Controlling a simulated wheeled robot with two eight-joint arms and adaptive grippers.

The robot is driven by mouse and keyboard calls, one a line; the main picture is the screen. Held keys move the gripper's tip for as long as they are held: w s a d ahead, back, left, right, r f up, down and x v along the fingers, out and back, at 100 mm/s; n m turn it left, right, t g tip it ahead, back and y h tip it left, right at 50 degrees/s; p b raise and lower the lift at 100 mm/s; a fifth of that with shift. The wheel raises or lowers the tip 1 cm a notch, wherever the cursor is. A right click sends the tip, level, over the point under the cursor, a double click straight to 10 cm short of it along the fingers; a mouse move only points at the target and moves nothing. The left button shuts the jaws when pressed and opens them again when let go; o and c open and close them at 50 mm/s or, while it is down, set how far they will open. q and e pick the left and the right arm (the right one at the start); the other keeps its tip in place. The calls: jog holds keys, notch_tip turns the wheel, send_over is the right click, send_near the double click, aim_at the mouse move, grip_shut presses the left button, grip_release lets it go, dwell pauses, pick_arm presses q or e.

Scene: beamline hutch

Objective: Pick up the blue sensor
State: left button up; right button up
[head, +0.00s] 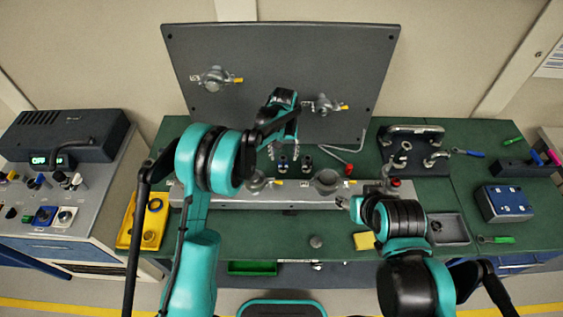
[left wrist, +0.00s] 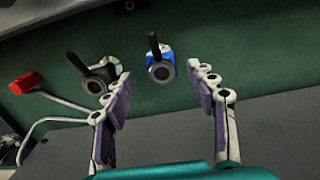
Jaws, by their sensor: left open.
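The blue sensor (left wrist: 160,70), a small blue body with a round dark face and a black stem, stands on the green bench in the left wrist view. It also shows small in the head view (head: 283,165). A similar grey sensor (left wrist: 101,75) with a black stem is beside it, also visible in the head view (head: 307,164). My left gripper (left wrist: 166,92) is open and empty; its fingers are spread either side of the blue sensor's line, apart from it. In the head view the left gripper (head: 283,143) hangs just above the sensors. My right gripper (head: 346,202) is at the rail's front; its jaws are unclear.
An upright grey panel (head: 280,50) with valve fittings stands behind. A metal rail (head: 215,196) with clamps runs in front of the sensors. A red-ended bent rod (head: 349,169) lies to their right. A yellow tray (head: 127,222) and a blue box (head: 504,203) are farther out.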

aim_at(281, 170)
pick_arm(q)
notch_tip(281, 170, down, 6)
jog(key=shift+w+a+f+b, duration=0.1)
jog(key=shift+b, duration=0.2)
grip_shut()
